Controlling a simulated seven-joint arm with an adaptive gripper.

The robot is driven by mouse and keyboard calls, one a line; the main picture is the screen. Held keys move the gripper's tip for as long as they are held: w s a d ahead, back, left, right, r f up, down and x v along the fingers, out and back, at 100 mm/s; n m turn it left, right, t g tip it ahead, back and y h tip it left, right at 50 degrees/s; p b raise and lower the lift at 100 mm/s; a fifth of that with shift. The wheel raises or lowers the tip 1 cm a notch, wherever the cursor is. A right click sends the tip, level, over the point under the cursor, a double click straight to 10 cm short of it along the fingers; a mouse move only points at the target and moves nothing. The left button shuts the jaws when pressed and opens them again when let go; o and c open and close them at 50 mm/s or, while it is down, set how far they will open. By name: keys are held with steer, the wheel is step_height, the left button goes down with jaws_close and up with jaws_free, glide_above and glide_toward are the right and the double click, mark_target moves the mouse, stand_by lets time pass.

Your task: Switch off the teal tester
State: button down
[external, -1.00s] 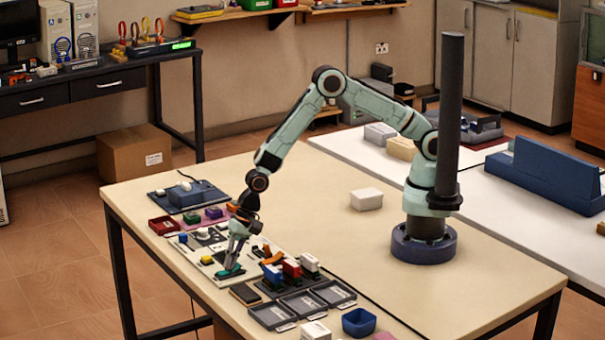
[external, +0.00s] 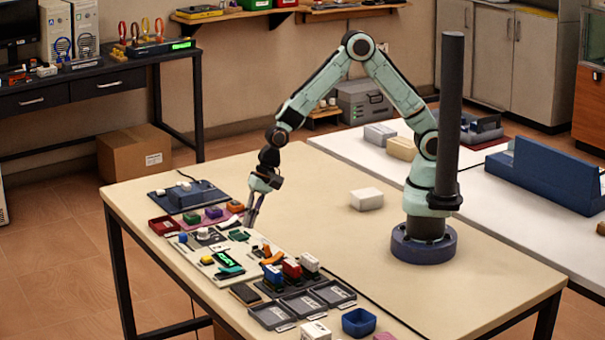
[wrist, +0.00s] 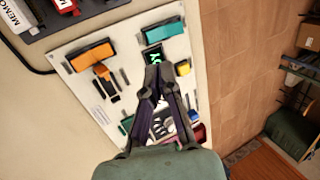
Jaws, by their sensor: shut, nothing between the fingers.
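A teal bar-shaped part (external: 231,272) lies on the pale panel near the table's left edge; it also shows at the top of the wrist view (wrist: 165,34). Next to it a dark screen (external: 224,258) shows bright green characters, which are lit in the wrist view too (wrist: 153,55). I take these as the teal tester; its switch cannot be made out clearly. My gripper (external: 248,224) is above the table beyond the panel's back part, apart from the teal part. Its fingers are together and empty (wrist: 156,78), hiding part of the panel in the wrist view.
The panel (wrist: 117,110) also carries an orange part (wrist: 91,56), a yellow block (wrist: 183,68) and a green part (wrist: 127,124). Red, blue and white blocks in dark holders and grey trays (external: 300,304) stand nearer the camera.

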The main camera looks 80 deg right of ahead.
mark_target(225, 270)
steer(key=shift+v, duration=1.7)
steer(key=shift+w+a+r+t+y, duration=0.15)
steer(key=shift+a+r+t+y, duration=0.05)
steer(key=shift+a+t+y, duration=0.25)
steer(key=x, duration=1.4)
steer(key=shift+f, duration=0.15)
